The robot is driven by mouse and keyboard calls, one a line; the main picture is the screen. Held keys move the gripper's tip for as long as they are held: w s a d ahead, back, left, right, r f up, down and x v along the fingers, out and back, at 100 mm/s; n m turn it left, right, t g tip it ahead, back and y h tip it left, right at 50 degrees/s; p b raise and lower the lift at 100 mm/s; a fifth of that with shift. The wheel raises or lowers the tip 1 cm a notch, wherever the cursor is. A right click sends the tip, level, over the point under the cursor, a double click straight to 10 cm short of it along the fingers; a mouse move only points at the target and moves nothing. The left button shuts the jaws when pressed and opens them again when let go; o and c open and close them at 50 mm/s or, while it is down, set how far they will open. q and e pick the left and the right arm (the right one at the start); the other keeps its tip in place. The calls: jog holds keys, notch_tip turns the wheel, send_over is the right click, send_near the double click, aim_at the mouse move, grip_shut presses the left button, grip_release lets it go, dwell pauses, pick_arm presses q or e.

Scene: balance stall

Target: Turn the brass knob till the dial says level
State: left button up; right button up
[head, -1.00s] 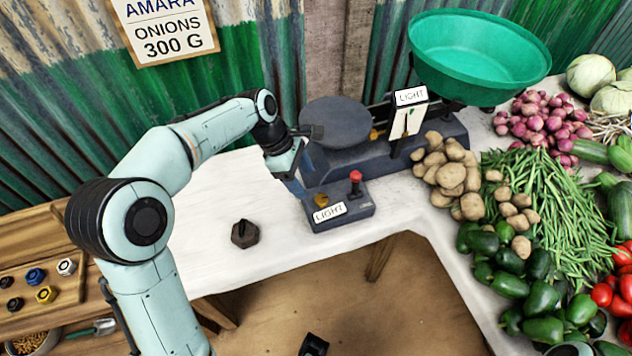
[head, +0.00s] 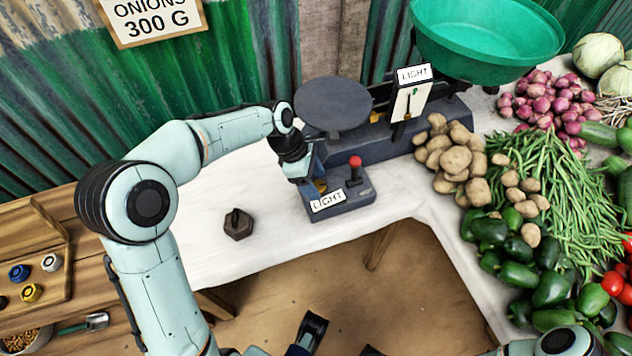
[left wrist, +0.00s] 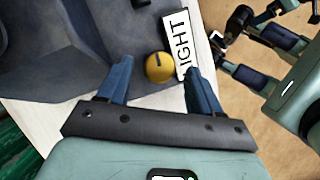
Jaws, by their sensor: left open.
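The brass knob (left wrist: 159,67) sits on the dark grey control box (head: 352,196); in the head view it is mostly hidden by my left gripper (head: 318,184). In the left wrist view my left gripper (left wrist: 158,70) is open, one blue finger on each side of the knob with gaps showing. Whether the fingertips reach down beside it I cannot tell. The dial (head: 410,102) on the scale carries a LIGHT sign (head: 414,73). The box also has a LIGHT label (head: 327,201). My right gripper (head: 340,338) is at the bottom edge, fingers apart.
A red-topped lever (head: 355,162) stands on the box right beside the knob. The scale has a dark plate (head: 332,103) and a green pan (head: 487,45). A dark weight (head: 238,224) stands on the white cloth at left. Potatoes (head: 455,155) lie right of the scale.

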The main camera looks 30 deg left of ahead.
pick_arm(q)
jog(key=shift+d+f, duration=0.2)
jog(key=shift+f, duration=0.35)
pick_arm(e)
jog(key=shift+f, duration=0.1)
pick_arm(q)
jog(key=c, duration=1.1)
jog(key=shift+o, duration=0.2)
jog(key=shift+w+r, duration=0.1)
